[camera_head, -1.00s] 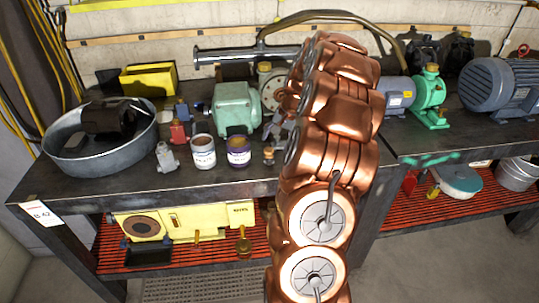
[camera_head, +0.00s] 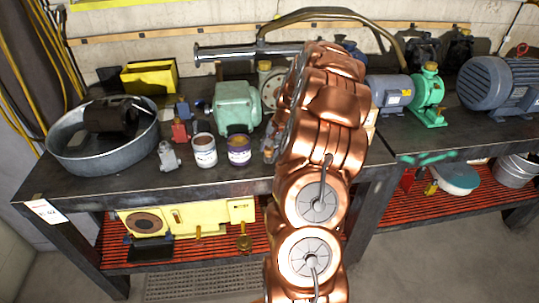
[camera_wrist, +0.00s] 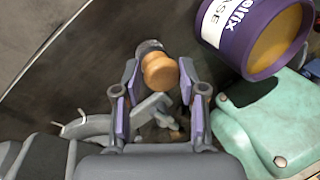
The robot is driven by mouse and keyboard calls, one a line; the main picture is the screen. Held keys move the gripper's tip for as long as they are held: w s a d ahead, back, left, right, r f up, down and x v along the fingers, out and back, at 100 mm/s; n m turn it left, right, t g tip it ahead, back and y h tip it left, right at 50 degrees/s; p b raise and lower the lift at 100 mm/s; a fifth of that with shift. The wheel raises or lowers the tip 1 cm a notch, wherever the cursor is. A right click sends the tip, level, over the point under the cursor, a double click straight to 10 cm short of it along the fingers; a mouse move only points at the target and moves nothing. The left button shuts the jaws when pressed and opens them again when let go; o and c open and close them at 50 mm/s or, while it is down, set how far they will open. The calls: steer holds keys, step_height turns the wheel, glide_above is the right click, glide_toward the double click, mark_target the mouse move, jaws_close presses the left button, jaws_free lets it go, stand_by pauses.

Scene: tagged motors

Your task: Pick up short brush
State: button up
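What looks like the short brush, with a round orange-tan wooden knob (camera_wrist: 160,71) and a grey end, shows in the wrist view between the fingertips, or just beyond them. I cannot tell whether either finger touches it. My gripper (camera_wrist: 158,78) is open, its two purple-padded fingers standing apart on either side of the knob. In the head view my copper-coloured arm hides most of the gripper and the brush area, right of the purple tin (camera_head: 239,151).
The purple tin stands close to the right finger in the wrist view, beside a green motor casing (camera_wrist: 262,120). A white tin (camera_head: 204,151), green motor (camera_head: 236,107) and round metal tub (camera_head: 75,165) stand on the dark workbench (camera_head: 110,190). Bare bench lies along the front edge.

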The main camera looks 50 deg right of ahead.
mark_target(268, 148)
steer(key=c, duration=0.7)
steer(key=shift+r, duration=0.15)
steer(key=shift+d+r+b, duration=0.1)
steer(key=shift+r+b, duration=0.95)
steer(key=shift+r, duration=0.35)
steer(key=shift+s+r, duration=0.2)
steer(key=s+a+b, duration=0.1)
steer(key=s+b, duration=0.1)
steer(key=s, duration=0.5)
steer(key=s+a+r+b, duration=0.1)
steer(key=s+b, duration=0.2)
steer(key=s, duration=0.5)
steer(key=shift+s+a+r, duration=0.25)
